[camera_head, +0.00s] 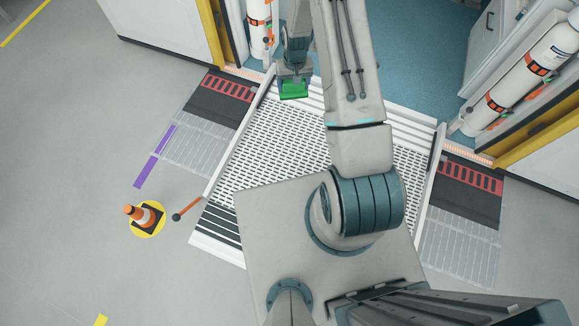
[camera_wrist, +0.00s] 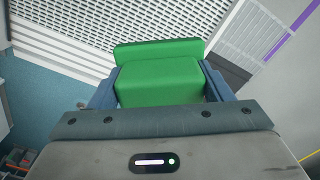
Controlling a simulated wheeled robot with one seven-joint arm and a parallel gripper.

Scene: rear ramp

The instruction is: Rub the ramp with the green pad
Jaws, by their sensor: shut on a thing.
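The green pad (camera_head: 294,90) is in my gripper (camera_head: 294,78) near the upper end of the ramp in the head view. In the wrist view the green pad (camera_wrist: 158,72) fills the space between the two blue fingers of my gripper (camera_wrist: 158,85), which are shut on it. The ramp (camera_head: 275,150) is a pale perforated plate with raised side edges; it also shows behind the pad in the wrist view (camera_wrist: 75,30). I cannot tell whether the pad touches the ramp. My arm and base hide the ramp's middle and lower right.
An orange rod (camera_head: 187,208) lies close to the ramp's lower left edge. Open grey floor (camera_head: 70,150) lies at the left.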

